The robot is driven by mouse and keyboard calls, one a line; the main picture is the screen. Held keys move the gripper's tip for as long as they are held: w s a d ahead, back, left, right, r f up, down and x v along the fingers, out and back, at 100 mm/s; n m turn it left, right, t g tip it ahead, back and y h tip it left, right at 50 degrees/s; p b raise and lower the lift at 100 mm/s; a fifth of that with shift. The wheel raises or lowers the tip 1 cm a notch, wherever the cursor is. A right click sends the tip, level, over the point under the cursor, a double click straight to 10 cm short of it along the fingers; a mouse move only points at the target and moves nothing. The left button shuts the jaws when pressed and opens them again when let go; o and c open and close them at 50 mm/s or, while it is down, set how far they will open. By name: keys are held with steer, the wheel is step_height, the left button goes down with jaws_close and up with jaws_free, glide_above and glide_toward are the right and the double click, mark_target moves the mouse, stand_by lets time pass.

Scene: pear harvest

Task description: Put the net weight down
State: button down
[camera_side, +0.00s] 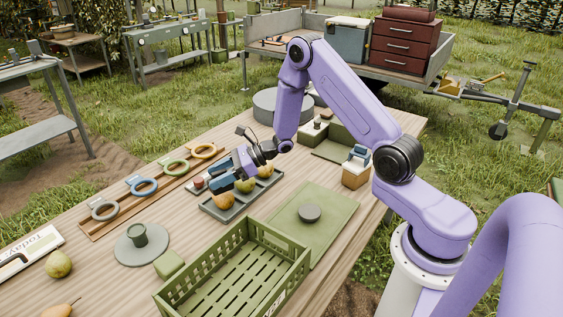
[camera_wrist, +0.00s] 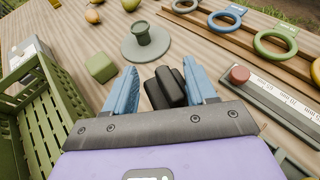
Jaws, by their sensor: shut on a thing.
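My gripper (camera_wrist: 162,72) shows blue fingers on either side of a black, blocky weight (camera_wrist: 168,87) and is shut on it. In the side view my gripper (camera_side: 219,180) is over the far side of the table, by the shallow grey tray of pears (camera_side: 217,212). The held weight cannot be made out clearly there. A dark round disc (camera_side: 309,213) lies on the flat green mat (camera_side: 335,215). I cannot tell from the wrist view whether the held weight touches a surface.
A green slatted crate (camera_side: 292,262) stands at the front. Coloured rings (camera_side: 144,186) lie along a wooden rack. A scale bar with a red knob (camera_wrist: 240,75) is right of my fingers.

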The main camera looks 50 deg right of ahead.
steer(key=s+d+r+m+t+h, duration=0.1)
steer(key=s+d+m+t+h, duration=0.15)
steer(key=d, duration=0.75)
steer(key=s+d+r+m+t+h, duration=0.1)
steer(key=s+d+m+h, duration=0.3)
steer(key=d, duration=0.6)
steer(key=s+d+r+m+t+h, duration=0.1)
steer(key=s+d+m+t+h, duration=0.2)
steer(key=d, duration=0.6)
steer(key=shift+g+h, duration=0.45)
steer(key=shift+g, duration=0.3)
steer(key=shift+w+d+f, duration=1.2)
steer(key=shift+w+f, duration=0.55)
steer(key=shift+w, duration=0.3)
steer(key=shift+w+d+f, duration=1.15)
steer(key=shift+w+f, duration=0.6)
steer(key=shift+w, duration=0.35)
steer(key=shift+w+d+f, duration=1.2)
steer(key=shift+w+f, duration=0.55)
steer(key=shift+w, duration=0.3)
steer(key=shift+f, duration=1.4)
steer(key=shift+c, duration=1.8)
jaws_free()
steer(key=shift+f, duration=0.15)
